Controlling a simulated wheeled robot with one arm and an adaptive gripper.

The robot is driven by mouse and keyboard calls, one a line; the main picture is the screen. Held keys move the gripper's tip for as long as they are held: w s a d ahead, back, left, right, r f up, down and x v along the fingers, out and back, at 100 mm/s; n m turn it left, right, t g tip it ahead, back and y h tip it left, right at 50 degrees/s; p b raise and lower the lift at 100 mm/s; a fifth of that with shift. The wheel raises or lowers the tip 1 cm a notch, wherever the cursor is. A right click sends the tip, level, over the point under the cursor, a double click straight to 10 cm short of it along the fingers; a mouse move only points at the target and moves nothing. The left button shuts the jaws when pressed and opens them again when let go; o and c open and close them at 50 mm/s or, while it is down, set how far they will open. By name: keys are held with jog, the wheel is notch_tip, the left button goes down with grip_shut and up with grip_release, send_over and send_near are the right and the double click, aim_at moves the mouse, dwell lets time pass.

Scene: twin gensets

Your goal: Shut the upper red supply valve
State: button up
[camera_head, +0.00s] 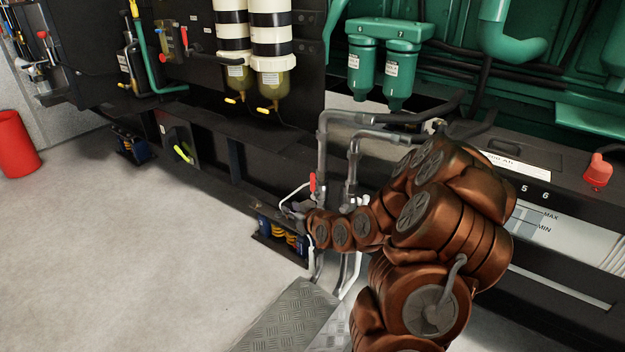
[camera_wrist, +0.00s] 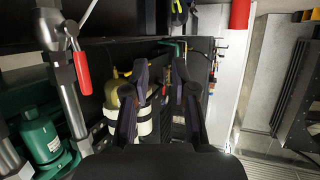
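A valve with a red lever handle (camera_head: 313,182) sits on a grey vertical pipe, just above the end of my arm in the head view. In the wrist view a red lever (camera_wrist: 82,73) hangs from a metal valve body on a grey pipe at the upper left. My gripper (camera_wrist: 162,70) shows as two dark fingers spread apart, with nothing between them. The red lever is to the left of the fingers and apart from them. In the head view my gripper (camera_head: 292,208) is mostly hidden by my brown arm.
Grey pipes (camera_head: 323,145) run down beside my arm. Green filters (camera_head: 399,78) hang above, and striped white cylinders (camera_head: 271,35) stand on the dark frame. Another red handle (camera_head: 184,37) is on the panel at upper left. The floor (camera_head: 130,260) at left is clear.

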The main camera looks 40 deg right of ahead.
aim_at(314, 179)
jog(key=d+r+m+t+h, duration=0.3)
jog(key=d+h, duration=0.1)
jog(key=d, duration=0.6)
jog(key=shift+b+x, duration=1.2)
jog(key=shift+x, duration=2.25)
grip_shut()
